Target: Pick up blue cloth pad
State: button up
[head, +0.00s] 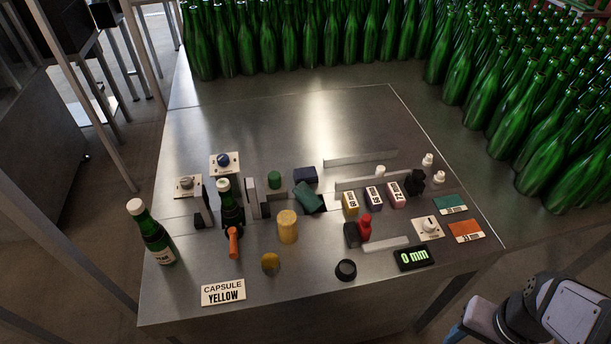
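A small dark blue pad (305,174) lies on the metal table, near the middle of the head view. It looks like the blue cloth pad, though its texture is too small to make out. A dark green block (308,198) sits just in front of it, tilted. A green cylinder (274,180) stands to its left. Part of my arm shows at the bottom right corner, well away from the pad. My gripper is not visible in this view.
Metal rails (360,158) lie right of the pad. A yellow cylinder (287,226), a red-topped item (365,226) and a 0 mm display (414,257) stand nearer the front. Two bottles (158,238) stand left. Many green bottles line the back and right. The table's back middle is clear.

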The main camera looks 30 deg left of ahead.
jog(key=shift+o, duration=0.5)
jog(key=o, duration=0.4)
